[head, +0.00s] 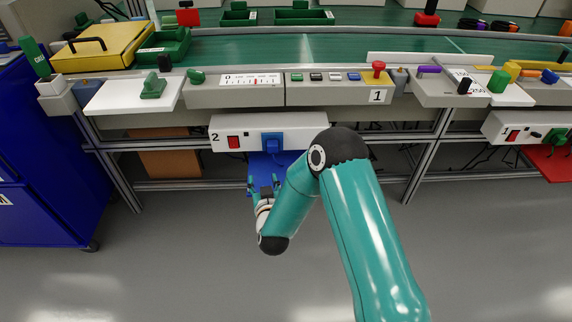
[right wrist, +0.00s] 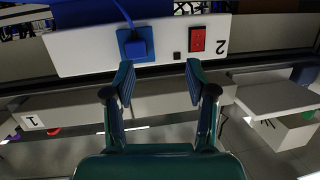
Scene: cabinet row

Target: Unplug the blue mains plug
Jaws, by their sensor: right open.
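The blue mains plug (head: 271,142) sits in a blue socket plate on the white power strip (head: 300,126) marked 2, under the bench edge. In the right wrist view, which is upside down, the plug (right wrist: 138,48) has a blue cable rising from it in the picture. My right gripper (head: 263,184) is below the strip in the head view. In the wrist view the gripper (right wrist: 159,78) is open and empty. The plug lies beyond the left-hand finger, off the middle of the gap; contact cannot be told. My left gripper is not in view.
A red switch (head: 233,142) is on the same strip, beside the plug. A blue tray (head: 265,163) hangs below it. A second strip with a green plug (head: 555,136) is at the right. Frame legs and a rail stand below the bench; the floor in front is clear.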

